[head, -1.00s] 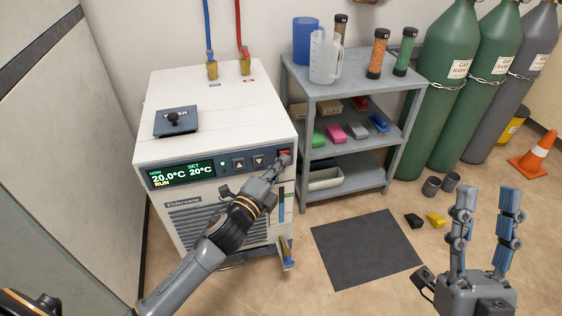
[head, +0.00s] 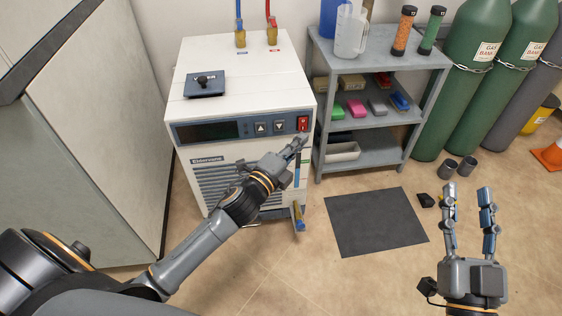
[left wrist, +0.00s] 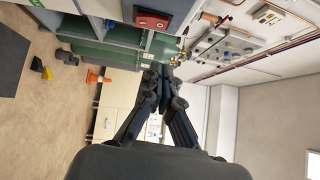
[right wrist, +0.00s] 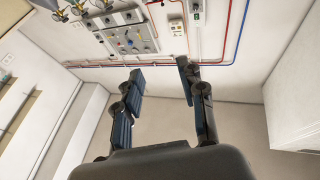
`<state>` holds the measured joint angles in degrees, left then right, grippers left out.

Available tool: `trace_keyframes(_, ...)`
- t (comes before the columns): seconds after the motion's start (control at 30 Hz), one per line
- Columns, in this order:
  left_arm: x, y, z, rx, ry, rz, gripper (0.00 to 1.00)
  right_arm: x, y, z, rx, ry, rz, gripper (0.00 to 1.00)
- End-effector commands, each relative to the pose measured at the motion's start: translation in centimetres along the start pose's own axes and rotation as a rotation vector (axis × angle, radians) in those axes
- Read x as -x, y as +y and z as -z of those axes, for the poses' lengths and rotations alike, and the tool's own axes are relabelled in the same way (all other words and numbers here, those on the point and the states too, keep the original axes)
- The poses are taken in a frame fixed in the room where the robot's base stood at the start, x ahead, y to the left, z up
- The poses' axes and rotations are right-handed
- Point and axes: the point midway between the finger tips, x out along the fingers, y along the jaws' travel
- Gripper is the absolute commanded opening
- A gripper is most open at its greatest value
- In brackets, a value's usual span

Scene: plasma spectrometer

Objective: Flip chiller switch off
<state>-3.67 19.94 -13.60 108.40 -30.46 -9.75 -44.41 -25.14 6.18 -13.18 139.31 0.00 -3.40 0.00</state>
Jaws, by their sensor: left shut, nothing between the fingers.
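The chiller (head: 235,75) is a white box with a blue control panel on its front; its display (head: 208,131) is dark. The red power switch (head: 303,123) is at the panel's right end, and it also shows in the left wrist view (left wrist: 152,20). My left gripper (head: 301,142) is shut and empty, just below and in front of the switch; a small gap seems to separate them. My right gripper (head: 467,190) is open and empty, over the floor at the right.
A grey shelf cart (head: 352,118) with bottles and small boxes stands right of the chiller. A dark mat (head: 375,222) lies on the floor. A black knobbed plate (head: 205,86) sits on the chiller's top.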

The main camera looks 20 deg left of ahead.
Motion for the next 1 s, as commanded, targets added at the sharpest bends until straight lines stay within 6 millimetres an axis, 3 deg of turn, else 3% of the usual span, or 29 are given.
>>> trace_keyframes(0.3,5.3,-0.7,0.0,0.001,-0.001,-0.005,0.00,0.8,0.6,-4.3,0.007,-0.257,-0.013,0.40)
trace_keyframes(0.5,7.5,-1.0,-0.1,0.001,-0.001,-0.003,0.00,1.6,0.9,-6.0,0.009,-0.352,-0.019,0.40)
trace_keyframes(1.0,8.0,-1.1,-0.1,0.000,-0.001,-0.001,0.00,1.8,0.9,-6.4,0.009,-0.375,-0.020,0.40)
